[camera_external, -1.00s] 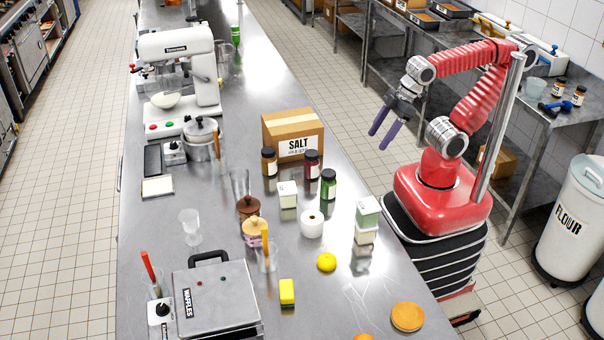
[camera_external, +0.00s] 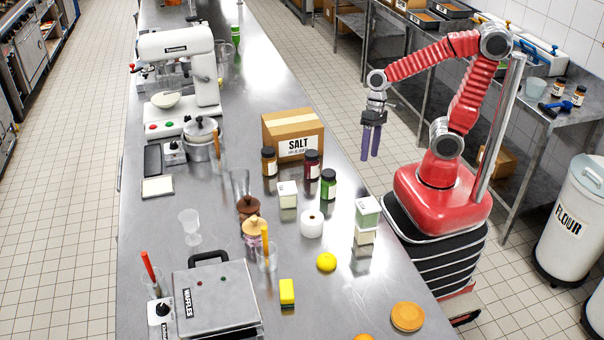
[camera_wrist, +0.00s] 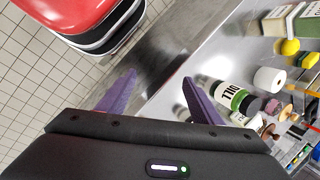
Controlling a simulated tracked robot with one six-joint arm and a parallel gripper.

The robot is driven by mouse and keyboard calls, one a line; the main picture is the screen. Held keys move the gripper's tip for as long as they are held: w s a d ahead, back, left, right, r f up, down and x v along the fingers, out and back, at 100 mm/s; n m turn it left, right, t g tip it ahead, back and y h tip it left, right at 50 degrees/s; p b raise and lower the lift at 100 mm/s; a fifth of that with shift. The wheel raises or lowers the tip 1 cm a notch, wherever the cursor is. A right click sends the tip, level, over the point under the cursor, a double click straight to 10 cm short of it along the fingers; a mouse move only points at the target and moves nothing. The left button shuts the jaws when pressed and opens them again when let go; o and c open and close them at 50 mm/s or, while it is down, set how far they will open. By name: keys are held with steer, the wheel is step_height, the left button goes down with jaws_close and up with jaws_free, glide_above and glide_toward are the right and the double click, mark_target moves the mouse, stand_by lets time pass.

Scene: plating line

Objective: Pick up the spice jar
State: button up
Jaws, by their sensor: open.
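Three dark-capped spice jars stand upright on the steel counter: a brown-orange jar (camera_external: 269,163), a dark red jar (camera_external: 311,166) and a green jar (camera_external: 328,186). The pictures do not settle which of them is the task's jar. My gripper (camera_external: 370,152) points down with its two purple fingers apart and empty. It is above the counter's right edge, to the right of the jars and touching none. In the wrist view the fingers (camera_wrist: 160,77) are spread with nothing between them.
A SALT carton (camera_external: 292,137) stands behind the jars. Bare counter lies right of the green jar.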

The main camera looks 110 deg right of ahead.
mark_target(332, 170)
steer(key=w+m+t+y, duration=0.1)
steer(key=m, duration=0.2)
steer(key=w+m+t+y, duration=0.1)
steer(key=w+m+y, duration=0.1)
steer(key=m, duration=0.1)
steer(key=w+m+t+y, duration=0.1)
steer(key=w+m, duration=0.1)
steer(key=m, duration=0.2)
steer(key=shift+w+a+y, duration=0.15)
steer(key=shift+a+y, duration=0.1)
steer(key=shift+y, duration=0.05)
steer(key=w+r+m+t+y, duration=0.2)
steer(key=w+r+m+t, duration=0.2)
steer(key=w+r+m, duration=0.1)
steer(key=shift+w+a+r+m, duration=0.2)
steer(key=shift+r+m, duration=0.15)
steer(key=shift+m, duration=0.25)
steer(key=x, duration=0.7)
steer(key=shift+a+f, duration=0.2)
steer(key=shift+w+a+f, duration=0.2)
steer(key=shift+w+a, duration=0.15)
steer(key=shift+w, duration=0.1)
